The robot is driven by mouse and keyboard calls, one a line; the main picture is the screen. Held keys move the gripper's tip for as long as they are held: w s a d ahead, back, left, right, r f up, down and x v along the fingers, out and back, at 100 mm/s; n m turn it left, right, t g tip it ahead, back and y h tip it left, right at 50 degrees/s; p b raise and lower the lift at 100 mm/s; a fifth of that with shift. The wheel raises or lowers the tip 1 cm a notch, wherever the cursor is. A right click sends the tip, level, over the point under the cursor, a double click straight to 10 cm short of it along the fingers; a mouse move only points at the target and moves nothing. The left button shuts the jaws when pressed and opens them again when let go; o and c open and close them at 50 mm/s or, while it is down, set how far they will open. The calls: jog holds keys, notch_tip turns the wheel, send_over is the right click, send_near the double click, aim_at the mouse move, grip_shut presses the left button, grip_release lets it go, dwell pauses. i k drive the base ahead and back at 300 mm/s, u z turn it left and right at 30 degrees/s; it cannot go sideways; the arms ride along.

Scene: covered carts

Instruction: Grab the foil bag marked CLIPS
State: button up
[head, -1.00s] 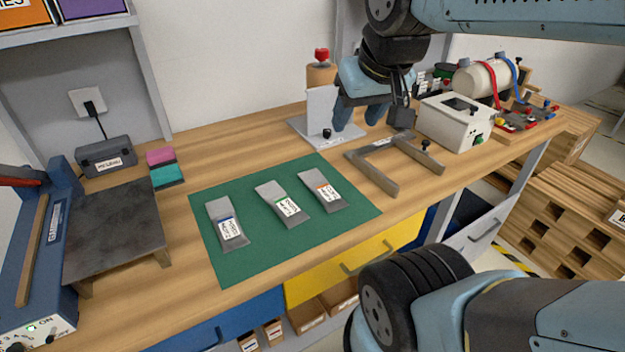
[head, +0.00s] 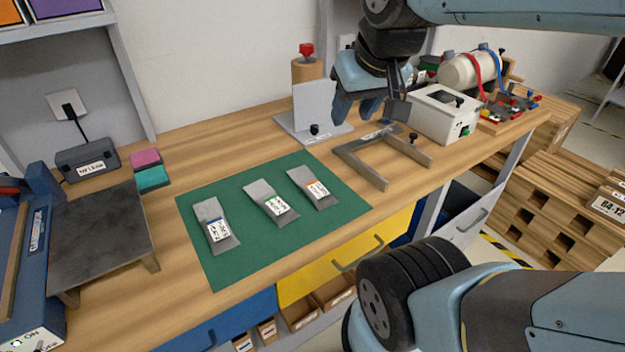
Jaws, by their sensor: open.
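Three grey foil bags with white labels lie flat and apart on a green mat (head: 250,250). The left bag (head: 207,212) has a blue stripe on its label, the middle bag (head: 260,190) a green stripe, and the right bag (head: 303,176) an orange-red stripe. The printed words are too small to read, so I cannot tell which is marked CLIPS. My gripper (head: 356,108) is open and empty, above the back right of the bench, up and to the right of the bags, near a grey upright plate.
A grey U-shaped frame (head: 373,172) lies right of the mat. A grey plate stand (head: 312,105), red-topped post (head: 306,68) and white box (head: 444,112) stand behind. A dark-topped stand (head: 100,235) and pink and teal blocks (head: 152,178) are left. A yellow drawer (head: 325,277) is below.

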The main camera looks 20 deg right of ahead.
aim_at(320, 197)
jog(key=u, duration=1.15)
jog(key=i, duration=0.1)
jog(key=z, duration=2.65)
jog(key=k, duration=1.75)
jog(key=u, duration=0.25)
jog(key=i, duration=0.5)
